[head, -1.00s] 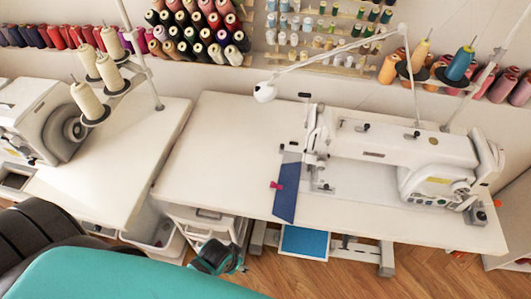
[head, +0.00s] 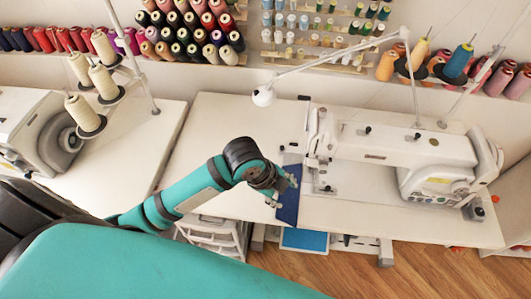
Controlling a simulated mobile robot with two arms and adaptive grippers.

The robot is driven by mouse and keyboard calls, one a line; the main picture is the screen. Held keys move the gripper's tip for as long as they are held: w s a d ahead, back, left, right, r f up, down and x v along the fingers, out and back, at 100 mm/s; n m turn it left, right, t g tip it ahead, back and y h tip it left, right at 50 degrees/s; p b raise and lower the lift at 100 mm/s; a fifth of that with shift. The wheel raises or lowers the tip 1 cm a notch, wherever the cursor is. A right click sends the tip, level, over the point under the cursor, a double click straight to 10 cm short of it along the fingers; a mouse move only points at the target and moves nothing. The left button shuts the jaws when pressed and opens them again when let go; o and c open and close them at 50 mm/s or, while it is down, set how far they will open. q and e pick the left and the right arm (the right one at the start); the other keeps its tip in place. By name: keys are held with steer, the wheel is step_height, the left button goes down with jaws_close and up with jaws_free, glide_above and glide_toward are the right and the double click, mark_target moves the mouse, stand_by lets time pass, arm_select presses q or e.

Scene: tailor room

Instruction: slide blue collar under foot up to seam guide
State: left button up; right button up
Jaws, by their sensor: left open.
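The blue collar (head: 289,211) lies flat on the white table to the left of the sewing machine's needle area. Its front end hangs at the table's front edge. The white sewing machine (head: 400,147) stands on the table, with its presser foot area (head: 322,184) at its left end. The seam guide is too small to make out. My left gripper (head: 286,194) is open over the middle of the collar and hides part of it. I cannot tell whether it touches the cloth. My right gripper is not in view.
A lamp (head: 263,97) on a long arm reaches over the table's back. A second machine (head: 35,125) and cream thread cones (head: 85,112) stand at the left. The tabletop (head: 215,140) behind my left arm is clear. A blue pedal (head: 304,240) is below.

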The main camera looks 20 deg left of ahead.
arm_select(q)
steer(key=w+a+r+m+g+y, duration=0.25)
steer(key=a+r+m, duration=0.45)
steer(key=m, duration=0.7)
steer(key=shift+t+h, duration=0.25)
steer(key=w+d+f, duration=0.1)
steer(key=f, duration=0.4)
steer(key=w+d+f+p, duration=0.1)
steer(key=f, duration=0.5)
steer(key=w+d+f, duration=0.1)
steer(key=f, duration=0.4)
steer(key=shift+f, duration=0.2)
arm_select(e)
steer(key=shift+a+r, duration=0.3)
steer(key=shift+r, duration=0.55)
arm_select(q)
steer(key=shift+c, duration=1.1)
jaws_close()
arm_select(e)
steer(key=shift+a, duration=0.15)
